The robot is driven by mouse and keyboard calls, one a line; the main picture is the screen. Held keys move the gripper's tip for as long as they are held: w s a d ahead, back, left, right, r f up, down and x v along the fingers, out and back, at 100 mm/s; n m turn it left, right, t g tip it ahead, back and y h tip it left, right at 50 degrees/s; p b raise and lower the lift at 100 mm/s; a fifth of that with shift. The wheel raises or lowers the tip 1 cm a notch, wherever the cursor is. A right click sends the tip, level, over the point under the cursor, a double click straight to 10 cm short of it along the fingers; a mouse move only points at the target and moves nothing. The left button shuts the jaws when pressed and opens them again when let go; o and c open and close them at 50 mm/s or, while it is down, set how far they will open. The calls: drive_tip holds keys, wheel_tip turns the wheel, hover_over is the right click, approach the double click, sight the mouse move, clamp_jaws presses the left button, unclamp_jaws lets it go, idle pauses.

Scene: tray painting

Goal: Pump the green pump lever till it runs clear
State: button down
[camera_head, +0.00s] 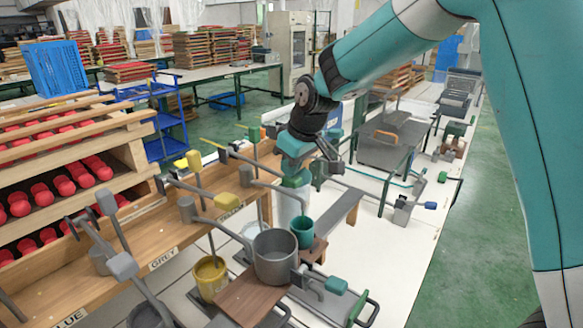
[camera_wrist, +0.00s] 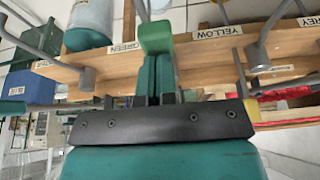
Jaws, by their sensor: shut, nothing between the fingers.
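My gripper (camera_wrist: 156,62) is shut and empty, with its teal fingers together. The green pump lever's light-green handle (camera_wrist: 156,37) is right at the fingertips in the wrist view; I cannot tell whether they touch. In the head view my gripper is above the wooden pump rail, with the green handle (camera_head: 296,182) just under it. A teal-green cup (camera_head: 302,232) stands below on a small wooden block. The pump's spout and the liquid at its mouth are too small or hidden to judge. A GREEN label (camera_wrist: 124,47) shows on the rail.
Yellow (camera_head: 227,202) and grey (camera_head: 123,266) lever handles stand along the rail to the left. A grey pot (camera_head: 275,257) and a yellow cup (camera_head: 210,279) stand in front. A YELLOW label (camera_wrist: 217,32) is to the right in the wrist view.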

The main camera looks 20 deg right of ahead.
wheel_tip(320, 180, up, 8)
drive_tip(key=p, duration=0.5)
drive_tip(key=shift+s, duration=0.1)
idle(0.4)
drive_tip(key=s+a+f+g+y+b, duration=0.1)
drive_tip(key=s+a+b, duration=0.1)
drive_tip(key=s, duration=1.4)
drive_tip(key=s+a+f+g+y+b, duration=0.1)
drive_tip(key=s+a+g+b, duration=0.1)
drive_tip(key=s, duration=1.4)
drive_tip(key=shift+a+f+b, duration=0.15)
drive_tip(key=shift+b, duration=0.6)
